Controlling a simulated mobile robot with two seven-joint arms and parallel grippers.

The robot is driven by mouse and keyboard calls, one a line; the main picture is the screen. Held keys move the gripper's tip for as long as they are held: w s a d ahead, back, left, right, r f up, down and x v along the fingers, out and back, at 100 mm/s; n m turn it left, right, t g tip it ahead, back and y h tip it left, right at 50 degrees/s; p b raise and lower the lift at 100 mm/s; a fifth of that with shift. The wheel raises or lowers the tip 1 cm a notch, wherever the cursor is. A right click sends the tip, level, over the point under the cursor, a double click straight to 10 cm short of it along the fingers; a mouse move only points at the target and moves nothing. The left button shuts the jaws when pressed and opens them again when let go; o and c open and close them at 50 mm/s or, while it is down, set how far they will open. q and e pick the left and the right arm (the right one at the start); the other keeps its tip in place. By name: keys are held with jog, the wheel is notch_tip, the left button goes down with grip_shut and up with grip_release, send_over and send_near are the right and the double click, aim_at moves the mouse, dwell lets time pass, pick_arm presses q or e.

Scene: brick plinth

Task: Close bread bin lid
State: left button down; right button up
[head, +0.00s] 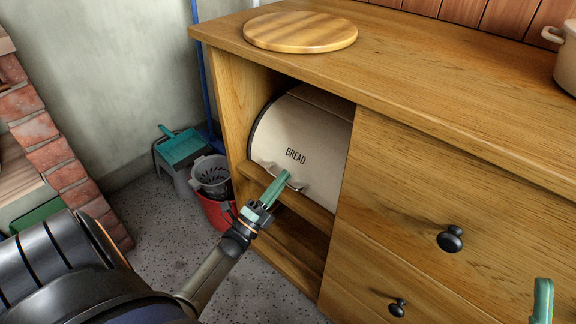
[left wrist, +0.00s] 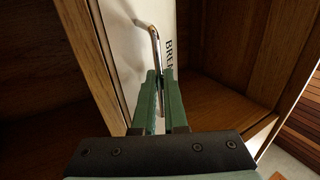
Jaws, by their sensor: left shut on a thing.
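The cream bread bin lid (head: 290,134), marked BREAD, is in the open cubby at the left of the wooden cabinet. It curves down across the bin's front, and its handle (head: 264,166) is near its lower edge. My left gripper (head: 278,183) is shut on the handle. The left wrist view shows the metal handle (left wrist: 153,38) running between the green fingers (left wrist: 160,88), with part of the lid (left wrist: 128,45) behind. The fingers hide part of the handle. One green finger of my right gripper (head: 542,300) shows at the lower right edge; its opening cannot be judged.
A round wooden board (head: 300,32) lies on the cabinet top (head: 430,75), and a beige pot (head: 566,55) stands at the right. Drawers with black knobs (head: 450,239) are right of the cubby. A red bucket (head: 218,211) and a teal dustpan (head: 181,147) stand left of the cabinet.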

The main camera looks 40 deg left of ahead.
pick_arm(q)
jog(key=shift+w+f, duration=0.1)
jog(key=shift+f, duration=0.05)
dwell(0.3)
jog(key=c, duration=1)
grip_release()
jog(key=shift+o, duration=0.2)
jog(key=v, duration=1.2)
jog(key=shift+s+p, duration=0.3)
jog(key=shift+p, duration=0.1)
jog(key=shift+s, duration=0.1)
